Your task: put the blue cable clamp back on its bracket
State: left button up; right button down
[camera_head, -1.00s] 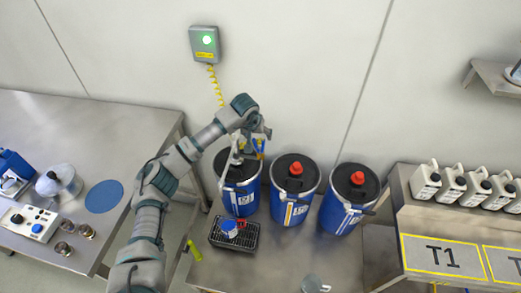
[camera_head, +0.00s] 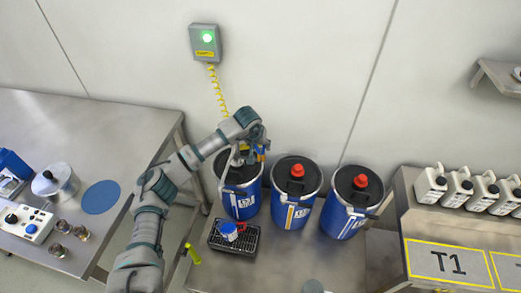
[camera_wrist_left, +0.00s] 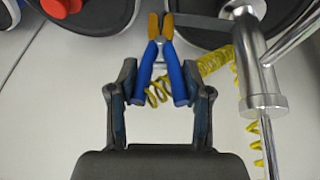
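The blue cable clamp (camera_wrist_left: 159,62) has blue handles and orange-yellow jaws, and shows centred in the left wrist view. A small part of the clamp (camera_head: 262,149) shows at the left drum in the head view. My left gripper (camera_wrist_left: 160,66) has its fingers closed in on both sides of the handles. The jaws point away from it, beside a grey bar at a drum edge; whether they touch it is unclear. A yellow coiled cable (camera_head: 215,85) hangs from the wall box (camera_head: 205,43) and passes behind my arm. I cannot identify the bracket. My right gripper is out of view.
Three blue drums (camera_head: 290,212) with black lids stand along the wall, close together. A metal pipe fitting (camera_wrist_left: 255,65) is just right of the clamp. A black grated tray (camera_head: 222,246) with a blue-and-white cup lies in front. Bare wall is free above the drums.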

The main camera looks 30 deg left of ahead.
pick_arm(q)
jog(key=shift+c, duration=0.7)
jog(key=shift+r+p, duration=1.4)
jog(key=shift+r, duration=0.9)
jog(key=shift+f, duration=0.1)
